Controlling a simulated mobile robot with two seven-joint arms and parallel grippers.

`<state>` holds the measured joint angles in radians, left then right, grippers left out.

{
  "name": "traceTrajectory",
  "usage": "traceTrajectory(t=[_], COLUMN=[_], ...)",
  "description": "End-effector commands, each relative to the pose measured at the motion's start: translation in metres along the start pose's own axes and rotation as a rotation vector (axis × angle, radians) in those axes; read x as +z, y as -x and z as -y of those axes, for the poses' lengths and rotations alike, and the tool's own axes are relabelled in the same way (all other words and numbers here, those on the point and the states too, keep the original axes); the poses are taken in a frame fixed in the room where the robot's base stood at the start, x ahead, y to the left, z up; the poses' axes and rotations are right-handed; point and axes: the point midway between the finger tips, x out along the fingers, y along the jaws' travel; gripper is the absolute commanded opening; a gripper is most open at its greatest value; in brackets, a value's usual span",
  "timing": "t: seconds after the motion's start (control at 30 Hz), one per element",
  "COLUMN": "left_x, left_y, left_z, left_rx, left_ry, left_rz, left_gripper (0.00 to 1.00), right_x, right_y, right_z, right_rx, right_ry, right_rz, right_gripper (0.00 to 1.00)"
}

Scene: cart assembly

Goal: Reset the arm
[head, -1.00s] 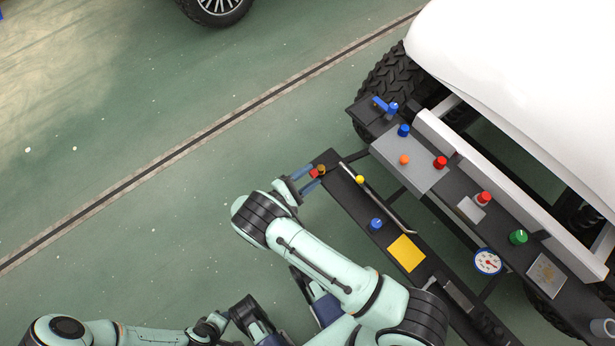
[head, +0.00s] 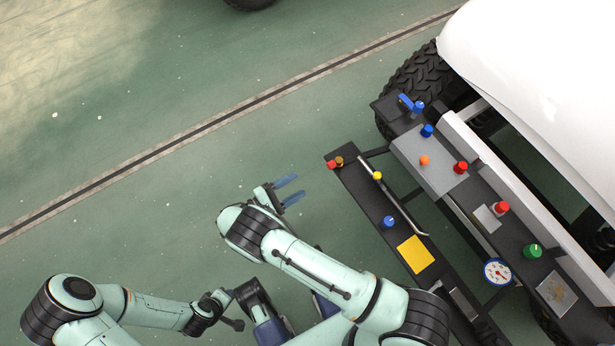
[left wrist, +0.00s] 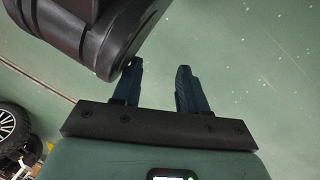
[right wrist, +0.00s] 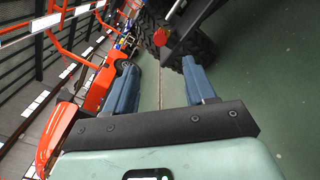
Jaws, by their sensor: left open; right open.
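My right gripper (head: 292,189) is open and empty in the head view, over bare floor. In the left wrist view the left gripper (left wrist: 155,86) is open and empty over floor.
The dark panel (head: 366,197) carries a yellow knob, a blue knob and a yellow square. A second panel (head: 429,160) with several coloured knobs and a gauge (head: 497,271) lies behind it, along the white vehicle (head: 530,60). The green floor (head: 140,200) at left is clear.

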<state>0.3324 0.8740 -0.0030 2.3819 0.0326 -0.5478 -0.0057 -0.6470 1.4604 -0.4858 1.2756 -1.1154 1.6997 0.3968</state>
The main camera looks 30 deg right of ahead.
Motion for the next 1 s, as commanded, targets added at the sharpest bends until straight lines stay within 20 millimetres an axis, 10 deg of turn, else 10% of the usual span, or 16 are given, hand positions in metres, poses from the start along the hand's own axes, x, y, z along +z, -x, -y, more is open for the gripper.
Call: traceTrajectory(t=[0.67,0.87,1.0], left_x=[0.004,0.021,0.037], left_y=[0.003,0.053,0.099], left_z=[0.001,-0.01,-0.022], left_rx=[-0.004,-0.006,0.0], left_ry=[0.006,0.046,0.054], left_rz=[0.012,0.065,0.119], left_gripper=[0.43,0.43,0.43], right_x=[0.002,0.028,0.074], right_y=[0.01,-0.043,-0.055], right_z=[0.004,0.053,0.127], right_rx=[-0.028,-0.371,-0.815], right_ry=[0.013,0.105,0.167], right_rz=[-0.005,-0.096,-0.187], right_gripper=[0.55,0.55,0.55])
